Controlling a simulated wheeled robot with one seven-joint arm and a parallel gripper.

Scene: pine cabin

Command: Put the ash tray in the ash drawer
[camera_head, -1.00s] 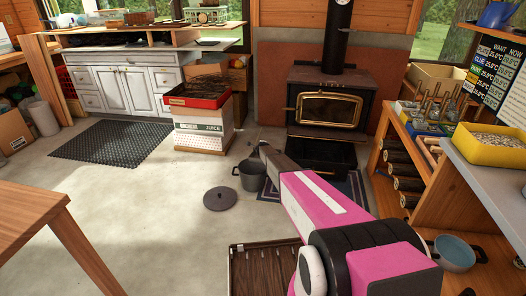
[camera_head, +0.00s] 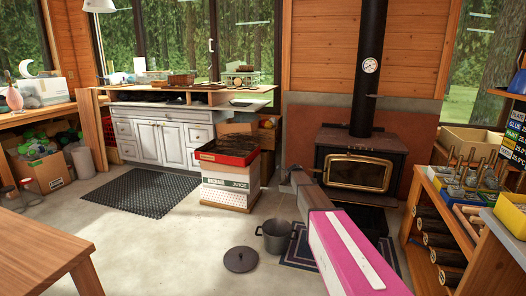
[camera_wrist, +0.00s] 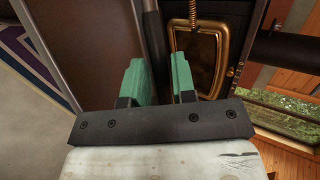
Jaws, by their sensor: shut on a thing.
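In the wrist view my gripper (camera_wrist: 158,72) has its two green fingers closed on a dark, narrow part. This looks like the grip of the ash tray (camera_wrist: 152,30), though most of its shape is hidden. In the head view my pink arm reaches toward the black wood stove (camera_head: 359,158), and the fingers cannot be made out. The stove's gold-framed glass door fills the top middle of the wrist view (camera_wrist: 195,60). The ash drawer is not clearly visible; the area low on the stove is dark and partly behind my arm.
A grey pot (camera_head: 275,237) and a round dark lid (camera_head: 240,259) are on the floor left of my arm. A patterned mat (camera_head: 299,249) lies by the stove. A wooden shelf (camera_head: 455,205) with logs stands at right. Open floor is at left.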

